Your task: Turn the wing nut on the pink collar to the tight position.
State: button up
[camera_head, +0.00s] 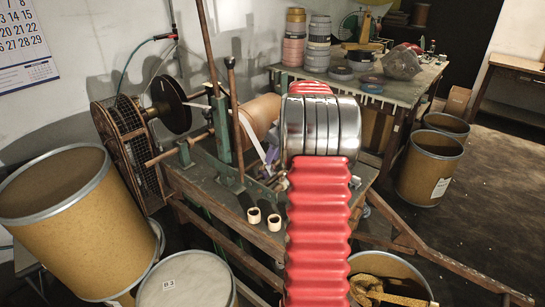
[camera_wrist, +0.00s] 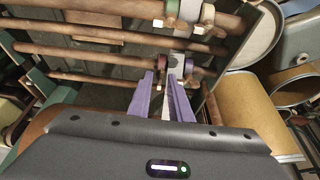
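I cannot tell whether a fingertip touches the collar.
A greenish collar (camera_wrist: 172,10) and a tan collar (camera_wrist: 207,16) are on another rod. In the head view, two cream rings (camera_head: 254,215) are on the bench (camera_head: 205,180). A large drum (camera_head: 60,225) stands left; other drums (camera_head: 430,165) stand right.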

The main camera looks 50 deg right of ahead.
grip_shut()
jog(key=shift+m, duration=0.6)
jog(key=m+h, duration=0.1)
jog(key=m, duration=0.2)
jog(key=m+h, duration=0.1)
jog(key=m, duration=0.1)
jog(key=shift+a+m+g+h, duration=0.25)
jog(key=shift+m+g+h, duration=0.05)
jog(key=shift+w+a+m+g+h, duration=0.1)
jog(key=shift+m+g+h, duration=0.35)
jog(key=shift+m, duration=1.15)
jog(key=shift+w+a+m+g+h, duration=0.1)
jog(key=shift+m+g+h, duration=0.35)
jog(key=shift+m, duration=1.15)
grip_release()
